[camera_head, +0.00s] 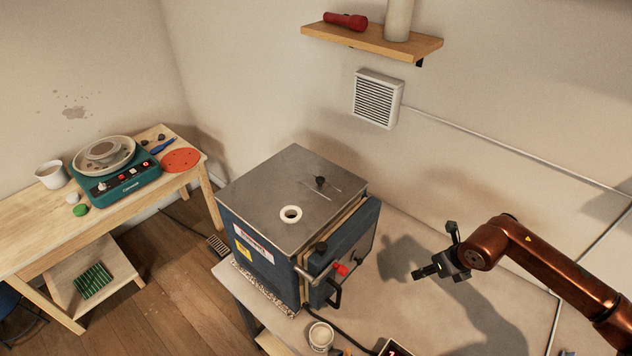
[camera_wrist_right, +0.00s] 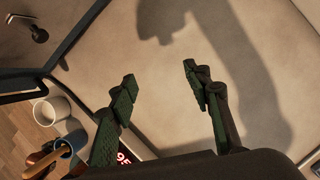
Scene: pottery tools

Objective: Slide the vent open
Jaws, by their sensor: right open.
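The kiln (camera_head: 290,225) is a blue box with a grey metal top, standing on the table. On its top a small black knob (camera_head: 320,182) sits by a thin slot, apparently the sliding vent. A white ring (camera_head: 291,214) surrounds a round hole nearer the front of the top. A dark knob (camera_wrist_right: 38,33) also shows at the upper left of the right wrist view. My right gripper (camera_head: 435,250) is open and empty, to the right of the kiln and apart from it. Its two fingers (camera_wrist_right: 160,78) show spread in the wrist view. My left gripper is not in view.
A louvred wall vent (camera_head: 377,98) and a shelf (camera_head: 372,40) with a red flashlight (camera_head: 346,21) are behind. The kiln's front has a latch with a red knob (camera_head: 341,269). A white cup (camera_head: 321,336) stands by the table's front. The tabletop under my right gripper is clear.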

